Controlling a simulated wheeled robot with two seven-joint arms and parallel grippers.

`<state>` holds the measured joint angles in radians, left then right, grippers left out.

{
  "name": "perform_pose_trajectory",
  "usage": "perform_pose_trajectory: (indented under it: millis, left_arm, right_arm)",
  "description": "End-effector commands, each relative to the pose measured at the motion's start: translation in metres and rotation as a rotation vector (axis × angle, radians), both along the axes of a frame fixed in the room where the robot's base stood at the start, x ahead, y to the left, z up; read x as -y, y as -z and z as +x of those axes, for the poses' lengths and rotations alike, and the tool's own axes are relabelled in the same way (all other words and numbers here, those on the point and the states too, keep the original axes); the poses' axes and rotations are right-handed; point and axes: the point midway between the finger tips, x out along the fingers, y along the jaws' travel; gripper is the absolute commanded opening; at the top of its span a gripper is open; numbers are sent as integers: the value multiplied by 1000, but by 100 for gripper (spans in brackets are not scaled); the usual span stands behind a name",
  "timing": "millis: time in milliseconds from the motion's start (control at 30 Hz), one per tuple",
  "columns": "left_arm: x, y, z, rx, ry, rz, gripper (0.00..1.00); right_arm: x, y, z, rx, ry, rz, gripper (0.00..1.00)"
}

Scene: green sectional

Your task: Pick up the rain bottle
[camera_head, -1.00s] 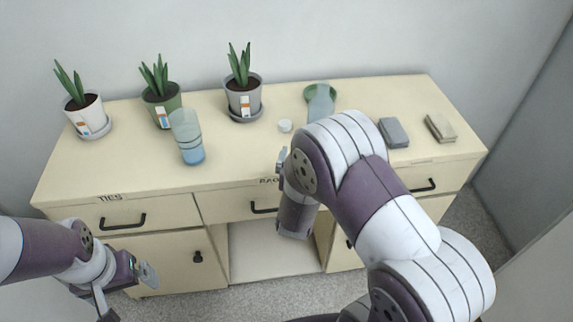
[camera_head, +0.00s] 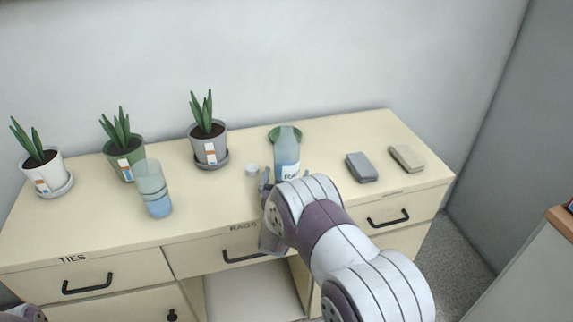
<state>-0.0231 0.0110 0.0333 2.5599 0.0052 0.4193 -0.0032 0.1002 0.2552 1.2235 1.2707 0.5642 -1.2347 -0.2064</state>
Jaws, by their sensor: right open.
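A clear bottle with pale blue contents (camera_head: 286,148) stands upright on the cabinet top, right of the grey plant pot. A white label shows low on its front, partly covered, so I cannot read it fully. My right gripper (camera_head: 286,178) is open at the bottle's near side, with one finger showing left of the bottle and one right of it. My wrist hides the bottle's base, and I cannot tell whether the fingers touch it. My left gripper is out of view; only a bit of my left arm shows at the bottom left corner.
A glass with blue liquid (camera_head: 153,188) and a white cap-like piece (camera_head: 252,169) stand left of the bottle. Grey (camera_head: 361,168) and beige (camera_head: 407,158) blocks lie right. Three potted plants line the back left. Drawers are shut.

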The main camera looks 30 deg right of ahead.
Motion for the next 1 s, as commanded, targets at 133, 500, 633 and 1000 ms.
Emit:
perform_pose_trajectory:
  millis: [133, 500, 633, 1000]
  left_arm:
    - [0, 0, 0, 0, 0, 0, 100]
    - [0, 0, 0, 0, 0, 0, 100]
    - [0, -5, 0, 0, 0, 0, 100]
    - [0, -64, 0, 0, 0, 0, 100]
  right_arm:
    - [0, 0, 0, 0, 0, 0, 93]
    - [-1, -1, 0, 1, 0, 0, 33]
    - [-1, -6, 0, 1, 0, 0, 33]
    - [12, -68, -23, 0, 4, 0, 33]
